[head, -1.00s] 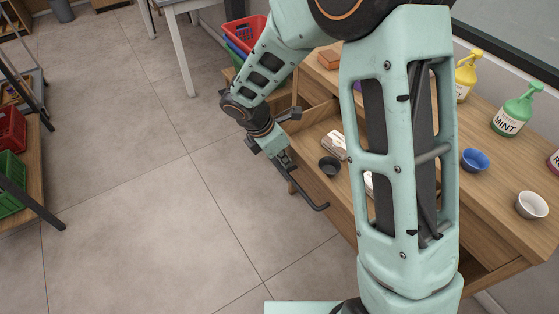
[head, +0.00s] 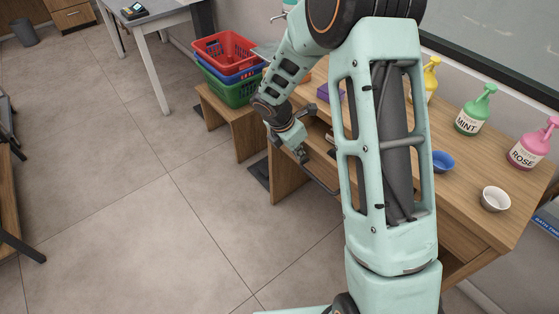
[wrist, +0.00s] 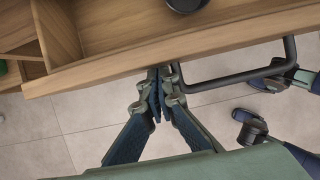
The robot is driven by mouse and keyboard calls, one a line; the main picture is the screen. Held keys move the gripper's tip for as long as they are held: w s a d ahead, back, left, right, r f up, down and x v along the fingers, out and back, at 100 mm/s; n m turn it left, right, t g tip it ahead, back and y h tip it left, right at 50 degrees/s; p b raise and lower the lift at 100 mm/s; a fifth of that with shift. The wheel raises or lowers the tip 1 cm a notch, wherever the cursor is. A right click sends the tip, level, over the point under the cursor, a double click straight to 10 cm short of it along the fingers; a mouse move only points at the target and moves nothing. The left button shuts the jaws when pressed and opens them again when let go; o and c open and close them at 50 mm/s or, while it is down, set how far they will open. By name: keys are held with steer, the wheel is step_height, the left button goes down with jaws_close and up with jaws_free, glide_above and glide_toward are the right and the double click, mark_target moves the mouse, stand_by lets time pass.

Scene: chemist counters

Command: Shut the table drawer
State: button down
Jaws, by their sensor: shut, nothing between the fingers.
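The wooden table drawer (wrist: 150,62) is at least partly open in the wrist view, with its inside and a dark bowl (wrist: 187,4) showing. Its dark bar handle (wrist: 240,82) runs along the front. My gripper (wrist: 163,76) is shut and empty, with its fingertips at the drawer front beside the left end of the handle. I cannot tell whether they touch it. In the head view my gripper (head: 302,156) is at the table's front, and my arm hides most of the drawer.
The wooden table (head: 470,205) carries a blue bowl (head: 443,161), a white bowl (head: 495,198) and pump bottles, including a green one (head: 474,112). Stacked baskets (head: 229,52) sit on a low stand (head: 225,112) to the left. Floor in front is clear.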

steer(key=w+d+p, duration=0.1)
steer(key=w+d, duration=0.2)
steer(key=d, duration=0.2)
steer(key=w+d+p, duration=0.1)
steer(key=w+d, duration=0.1)
steer(key=d, duration=0.1)
steer(key=shift+w+d+p, duration=0.1)
steer(key=shift+w+p, duration=0.2)
steer(key=shift+p, duration=0.05)
steer(key=shift+w+d+r, duration=0.1)
steer(key=shift+w+d, duration=0.05)
steer(key=shift+d, duration=0.05)
steer(key=shift+d, duration=0.1)
